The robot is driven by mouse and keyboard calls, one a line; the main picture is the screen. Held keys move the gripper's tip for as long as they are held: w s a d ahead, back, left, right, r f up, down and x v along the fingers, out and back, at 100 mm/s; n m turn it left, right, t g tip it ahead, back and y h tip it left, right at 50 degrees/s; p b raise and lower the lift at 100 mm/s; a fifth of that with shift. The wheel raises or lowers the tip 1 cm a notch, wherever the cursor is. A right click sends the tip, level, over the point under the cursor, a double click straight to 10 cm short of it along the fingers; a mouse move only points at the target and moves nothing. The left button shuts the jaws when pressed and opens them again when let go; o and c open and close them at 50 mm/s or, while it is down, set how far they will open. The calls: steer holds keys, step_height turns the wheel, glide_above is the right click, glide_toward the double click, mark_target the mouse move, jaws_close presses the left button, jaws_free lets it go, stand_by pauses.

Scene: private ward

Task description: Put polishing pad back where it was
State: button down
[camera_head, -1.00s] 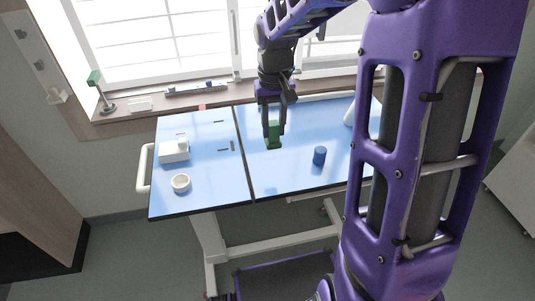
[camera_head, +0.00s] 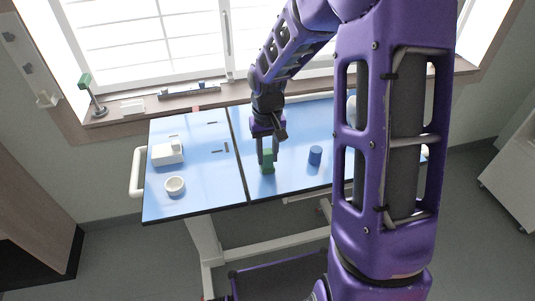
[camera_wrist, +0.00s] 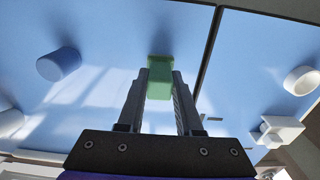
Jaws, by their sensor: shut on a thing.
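A small green block (camera_head: 267,168), which I take to be the polishing pad, is held upright between the fingers of my gripper (camera_head: 266,152). In the wrist view, the green block (camera_wrist: 160,77) sits between the two fingertips, and my gripper (camera_wrist: 160,92) is shut on it. The block is over the right part of the blue tabletop (camera_head: 240,185), just right of the dark seam. I cannot tell whether its bottom touches the surface.
A blue cylinder (camera_head: 315,156) stands right of the block. A white box-shaped item (camera_head: 167,154) and a white round dish (camera_head: 174,186) are on the left panel. A small stand with a green top (camera_head: 86,82) is on the windowsill. The tabletop's front-middle is clear.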

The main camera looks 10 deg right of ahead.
mark_target(267, 152)
steer(key=shift+f, duration=0.1)
steer(key=c, duration=0.6)
jaws_free()
step_height(267, 152, up, 12)
steer(key=shift+r+p, duration=0.15)
steer(key=shift+p, duration=0.35)
